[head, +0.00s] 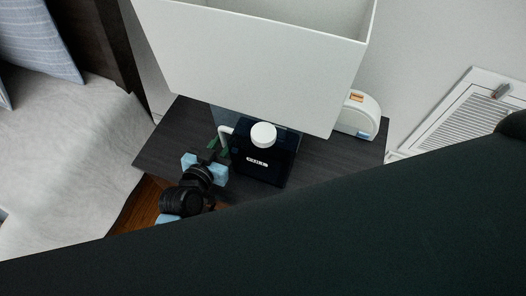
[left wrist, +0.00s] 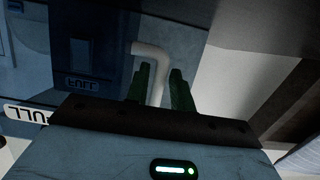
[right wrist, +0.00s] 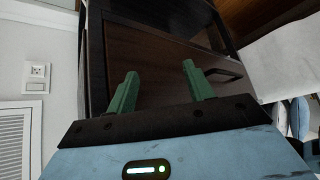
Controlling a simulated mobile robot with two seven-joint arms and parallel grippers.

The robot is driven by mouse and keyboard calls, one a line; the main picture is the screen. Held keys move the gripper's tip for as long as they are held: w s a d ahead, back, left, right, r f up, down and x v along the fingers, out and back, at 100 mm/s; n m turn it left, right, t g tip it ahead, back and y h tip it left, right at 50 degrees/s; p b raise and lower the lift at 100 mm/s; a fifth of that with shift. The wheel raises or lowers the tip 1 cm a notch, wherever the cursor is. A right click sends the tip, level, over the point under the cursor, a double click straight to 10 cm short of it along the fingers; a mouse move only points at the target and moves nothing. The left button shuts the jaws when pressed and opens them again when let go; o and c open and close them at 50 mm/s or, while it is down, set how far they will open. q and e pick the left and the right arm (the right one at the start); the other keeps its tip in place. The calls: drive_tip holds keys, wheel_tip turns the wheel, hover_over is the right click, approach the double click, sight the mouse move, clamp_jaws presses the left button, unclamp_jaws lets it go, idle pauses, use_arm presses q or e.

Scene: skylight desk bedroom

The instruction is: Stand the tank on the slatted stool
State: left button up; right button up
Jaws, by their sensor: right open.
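The tank (head: 266,163) is a dark blue box with a white round cap, a small white label and a pale bent handle. It stands upright on the dark nightstand. In the left wrist view its dark wall (left wrist: 95,45) fills the upper left, and the handle (left wrist: 156,80) runs between my finger pads. My left gripper (head: 214,150) is at the tank's left side, its pads closed in around the handle (head: 224,131). My right gripper (right wrist: 160,88) is open and empty in front of a dark drawer front. I see no slatted stool in these views.
A large white lampshade (head: 250,60) hangs close above and behind the tank. A white rounded device (head: 358,115) stands at the nightstand's (head: 160,145) back right. A bed (head: 60,160) is at the left and a louvred wall panel (head: 465,115) at the right. My dark arm covers the lower right.

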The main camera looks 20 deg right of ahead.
use_arm(q)
drive_tip(key=shift+w+d+f, duration=0.3)
drive_tip(key=shift+w+d, duration=0.1)
drive_tip(key=shift+w, duration=0.1)
use_arm(e)
drive_tip(key=shift+s+f, duration=0.15)
drive_tip(key=shift+s, duration=0.2)
use_arm(q)
clamp_jaws()
drive_tip(key=shift+r, duration=0.15)
